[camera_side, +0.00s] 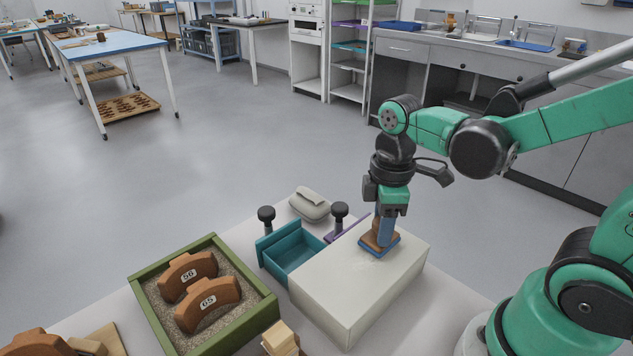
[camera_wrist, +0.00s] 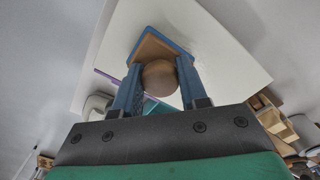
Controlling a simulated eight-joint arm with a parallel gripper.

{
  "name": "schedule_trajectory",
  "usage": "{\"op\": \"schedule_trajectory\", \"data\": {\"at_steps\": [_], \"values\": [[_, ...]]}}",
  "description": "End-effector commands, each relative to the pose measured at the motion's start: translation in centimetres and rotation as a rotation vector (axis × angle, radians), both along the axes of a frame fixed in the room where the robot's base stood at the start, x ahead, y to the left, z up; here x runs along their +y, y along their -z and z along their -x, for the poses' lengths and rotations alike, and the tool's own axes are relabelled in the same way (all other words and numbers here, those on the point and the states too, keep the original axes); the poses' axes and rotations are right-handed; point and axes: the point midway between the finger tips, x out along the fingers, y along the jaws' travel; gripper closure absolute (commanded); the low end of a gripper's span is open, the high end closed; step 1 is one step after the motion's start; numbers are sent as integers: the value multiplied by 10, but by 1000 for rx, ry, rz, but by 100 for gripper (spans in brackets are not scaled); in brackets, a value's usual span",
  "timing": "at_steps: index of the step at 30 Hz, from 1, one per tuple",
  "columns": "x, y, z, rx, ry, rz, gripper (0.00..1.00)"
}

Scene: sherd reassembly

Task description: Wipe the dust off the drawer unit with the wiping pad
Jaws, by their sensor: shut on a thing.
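The drawer unit (camera_side: 345,285) is a pale box on the table, with a teal drawer (camera_side: 290,252) pulled out at its left side. Its pale top also shows in the wrist view (camera_wrist: 225,60). My gripper (camera_side: 385,226) points down over the far right part of the top. It is shut on the wiping pad (camera_side: 380,246), which has a blue base and a brown body with a rounded knob. In the wrist view the knob sits between the two blue fingers (camera_wrist: 158,84). The pad appears to rest on the top. I cannot make out dust on the top.
A green-framed sand tray (camera_side: 151,317) with two brown sherds marked 56 and 65 stands left of the drawer unit. Wooden blocks (camera_side: 281,340) lie at the front.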

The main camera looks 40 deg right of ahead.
Motion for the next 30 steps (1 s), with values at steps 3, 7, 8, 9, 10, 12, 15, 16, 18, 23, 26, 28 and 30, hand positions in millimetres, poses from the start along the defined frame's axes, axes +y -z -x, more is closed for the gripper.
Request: {"op": "schedule_trajectory", "data": {"at_steps": [3,7,8,9,10,12,15,16,18,23,26,28,30], "values": [[12,3,0,0,-3,0,100],[23,-1,0,0,-4,0,100],[26,-1,0,0,-3,0,100],[30,0,0,0,-4,0,100],[32,1,0,0,-3,0,100],[39,5,0,0,-3,0,100],[48,0,0,0,-3,0,100],[51,0,0,0,-3,0,100],[57,2,0,0,-3,0,100],[71,-1,1,0,-3,0,100],[80,2,0,0,-3,0,100],[87,5,-1,0,-2,0,100],[93,0,0,0,-2,0,100]]}}
